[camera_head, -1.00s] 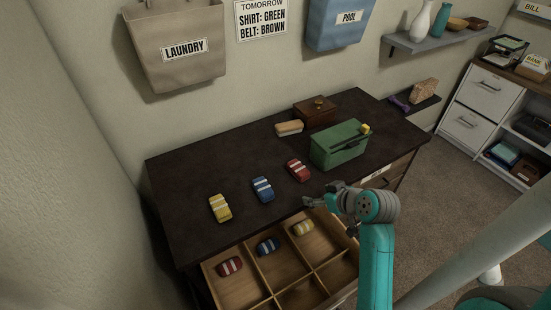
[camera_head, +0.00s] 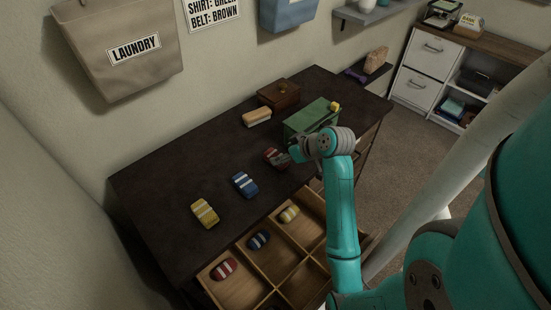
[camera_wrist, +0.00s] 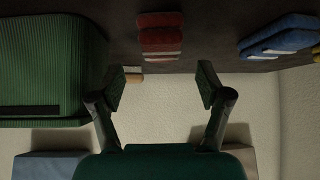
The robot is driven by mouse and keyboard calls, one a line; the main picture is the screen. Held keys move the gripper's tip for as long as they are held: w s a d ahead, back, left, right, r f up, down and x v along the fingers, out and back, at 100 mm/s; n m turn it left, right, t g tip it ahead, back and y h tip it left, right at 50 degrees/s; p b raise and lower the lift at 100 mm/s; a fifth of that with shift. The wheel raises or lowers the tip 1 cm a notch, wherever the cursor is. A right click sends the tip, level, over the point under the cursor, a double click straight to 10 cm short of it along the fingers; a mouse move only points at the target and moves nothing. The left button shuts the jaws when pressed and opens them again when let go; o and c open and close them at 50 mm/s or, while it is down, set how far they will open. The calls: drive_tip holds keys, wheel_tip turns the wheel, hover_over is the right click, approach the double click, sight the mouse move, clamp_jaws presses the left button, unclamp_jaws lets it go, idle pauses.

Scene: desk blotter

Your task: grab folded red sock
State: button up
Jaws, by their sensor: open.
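The folded red sock with white stripes (camera_head: 271,154) lies on the dark desk top, just left of my gripper (camera_head: 287,158), which partly hides it in the head view. In the wrist view the red sock (camera_wrist: 160,36) shows at the top, roughly centred between my gripper's fingers (camera_wrist: 161,82). The fingers are spread apart with nothing between them. The sock appears beyond the fingertips. Another folded red striped sock (camera_head: 224,269) lies in the left compartment of the open drawer (camera_head: 262,278).
A green box (camera_head: 309,118) stands close behind the red sock and shows left in the wrist view (camera_wrist: 45,65). A blue sock (camera_head: 245,184) and a yellow sock (camera_head: 205,213) lie to the left. A brush (camera_head: 257,117) and wooden box (camera_head: 280,94) stand farther back.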

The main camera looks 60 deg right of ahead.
drive_tip(key=shift+x, duration=2.6)
drive_tip(key=shift+s+a, duration=0.15)
drive_tip(key=c, duration=1)
